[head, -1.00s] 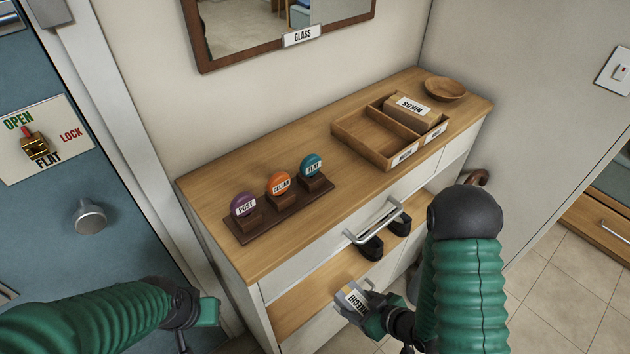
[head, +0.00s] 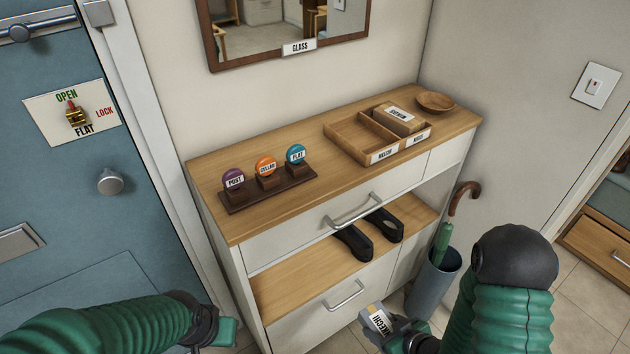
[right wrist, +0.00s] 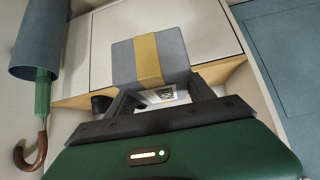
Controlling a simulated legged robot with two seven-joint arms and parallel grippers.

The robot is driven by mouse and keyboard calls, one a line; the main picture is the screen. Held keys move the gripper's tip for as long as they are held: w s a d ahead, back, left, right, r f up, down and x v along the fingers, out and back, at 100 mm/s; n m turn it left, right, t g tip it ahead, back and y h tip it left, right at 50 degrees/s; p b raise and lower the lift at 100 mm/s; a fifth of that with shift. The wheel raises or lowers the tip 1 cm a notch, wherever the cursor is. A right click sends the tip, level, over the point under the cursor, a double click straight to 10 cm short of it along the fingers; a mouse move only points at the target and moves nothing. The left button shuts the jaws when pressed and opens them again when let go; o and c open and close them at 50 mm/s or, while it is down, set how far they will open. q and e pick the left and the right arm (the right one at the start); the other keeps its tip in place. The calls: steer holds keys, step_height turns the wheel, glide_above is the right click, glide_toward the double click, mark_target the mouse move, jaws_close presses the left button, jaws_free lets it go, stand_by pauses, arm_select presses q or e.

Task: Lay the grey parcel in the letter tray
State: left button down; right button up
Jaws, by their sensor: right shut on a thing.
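The grey parcel (head: 377,321) has a yellow band and a white name label. My right gripper (head: 388,328) is shut on it, in front of the cabinet and below its top. In the right wrist view the parcel (right wrist: 175,58) sits between the two dark fingers of the gripper (right wrist: 160,95). The wooden letter tray (head: 352,146) lies on the cabinet top towards the right. Its left compartment is empty; its right one holds a brown labelled parcel (head: 399,118). My left gripper (head: 222,332) is low at the left, and its jaw opening is unclear.
The cabinet top (head: 240,160) carries a rack (head: 270,188) with purple, orange and blue knobs, and a wooden bowl (head: 436,101) behind the tray. Black shoes (head: 354,242) stand on the open shelf. An umbrella stand (head: 432,282) is at the cabinet's right. A drawer handle (head: 355,212) juts out.

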steer(key=shift+m+h, duration=0.3)
steer(key=shift+m, duration=0.2)
steer(key=w, duration=0.1)
steer(key=w+d+r, duration=0.1)
steer(key=w+r, duration=0.1)
steer(key=shift+w+d+r, duration=0.15)
steer(key=shift+d+r, duration=0.05)
steer(key=shift+d, duration=0.1)
steer(key=w+d+r+m+t+h, duration=0.1)
steer(key=w+d+r+m+h, duration=0.1)
steer(key=w+r, duration=0.3)
step_height(320, 180, up, 24)
steer(key=m+h+p, duration=0.2)
steer(key=m+p, duration=0.1)
steer(key=p, duration=1.5)
glide_above(385, 309)
steer(key=w+d, duration=0.1)
steer(key=w, duration=0.3)
steer(key=shift+s+f, duration=0.2)
steer(key=shift+s, duration=0.05)
